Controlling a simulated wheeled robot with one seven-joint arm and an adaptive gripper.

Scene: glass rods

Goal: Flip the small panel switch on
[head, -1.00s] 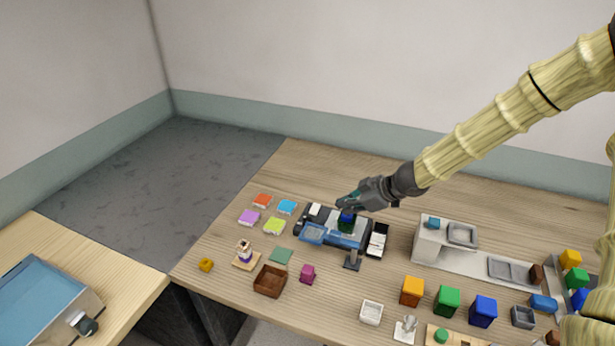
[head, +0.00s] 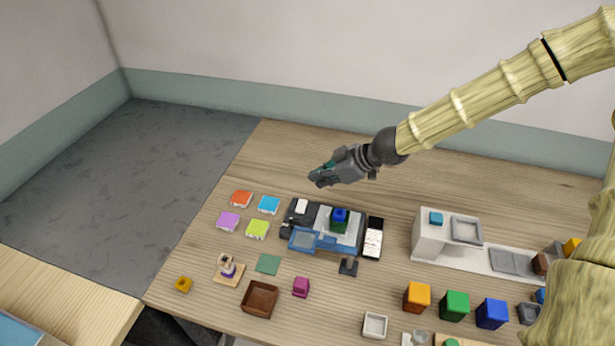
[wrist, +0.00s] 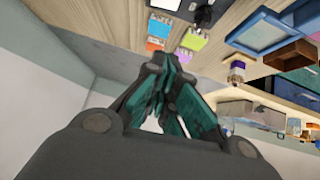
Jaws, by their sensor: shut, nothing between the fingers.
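My gripper (head: 319,179) is shut and empty, with teal fingers, in the air beyond the back left of a dark machine (head: 326,211) on the table. The shut fingers also show in the wrist view (wrist: 165,90). The machine carries a white block (head: 301,206) at its left, a blue tray (head: 303,239) in front and a dark blue and green object (head: 339,220) on top. I cannot make out for certain which small part is the panel switch, or its position. The gripper appears apart from the machine.
Coloured pads, including an orange one (head: 241,198), lie left of the machine. A brown box (head: 260,299) and magenta cube (head: 301,287) lie in front. A white stand (head: 430,237) and several coloured blocks are at the right. The table behind the machine is clear.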

